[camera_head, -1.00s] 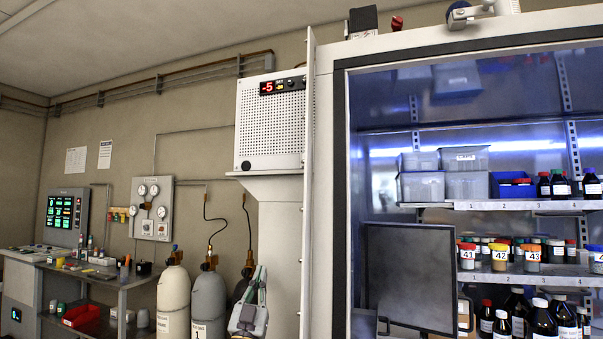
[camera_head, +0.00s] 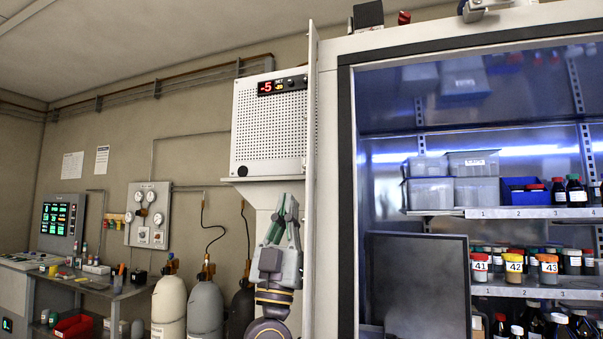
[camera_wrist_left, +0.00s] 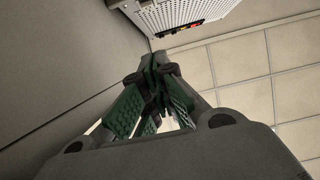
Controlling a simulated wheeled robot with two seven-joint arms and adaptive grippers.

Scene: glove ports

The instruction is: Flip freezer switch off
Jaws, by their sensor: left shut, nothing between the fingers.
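The white freezer control unit (camera_head: 268,125), with a perforated front, hangs high beside the cabinet. Its dark top strip (camera_head: 282,85) has a red "-5" readout, a small yellow mark and small dark controls at its right end. Which of these is the switch, and its position, are too small to tell. My left gripper (camera_head: 286,205) points up below the unit, apart from the strip. Its green-padded fingers are shut and empty. In the left wrist view, the gripper (camera_wrist_left: 155,62) shows with the unit (camera_wrist_left: 195,15) beyond its fingertips. My right gripper is in neither view.
The open cabinet door's thin edge (camera_head: 309,170) stands just right of the unit and my left gripper. Shelves with bins and bottles (camera_head: 515,262) fill the cabinet. Gas cylinders (camera_head: 205,305) and a valve panel (camera_head: 148,215) are at left. Space before the unit's front looks clear.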

